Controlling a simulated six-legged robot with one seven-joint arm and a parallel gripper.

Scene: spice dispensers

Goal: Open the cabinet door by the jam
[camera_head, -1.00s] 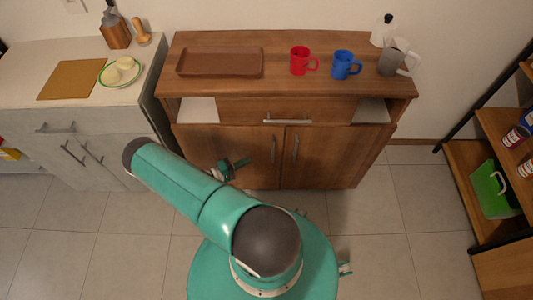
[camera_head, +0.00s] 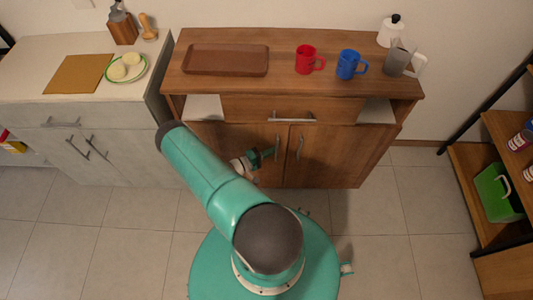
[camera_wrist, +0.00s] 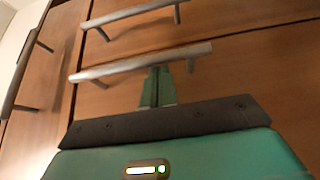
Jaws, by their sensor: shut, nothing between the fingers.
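The wooden cabinet (camera_head: 342,109) stands ahead with two closed-looking lower doors. The left door (camera_head: 228,139) has an upright metal handle (camera_head: 277,147), and the right door (camera_head: 335,155) has its handle (camera_head: 299,148) close beside it. My gripper (camera_head: 270,153) is at the left door's handle, shut and empty. In the wrist view my gripper's fingers (camera_wrist: 158,82) reach the near handle bar (camera_wrist: 140,62); I cannot tell if they touch it. The other handle (camera_wrist: 130,16) lies beyond. Small jars (camera_head: 519,140) stand on the right shelf; I cannot tell whether one is jam.
A tray (camera_head: 225,59), red mug (camera_head: 305,60), blue mug (camera_head: 348,64) and grey pitcher (camera_head: 399,61) stand on the cabinet top. A white-grey counter (camera_head: 25,75) adjoins at left. Open tiled floor (camera_head: 405,210) lies between cabinet and right shelf (camera_head: 470,165).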

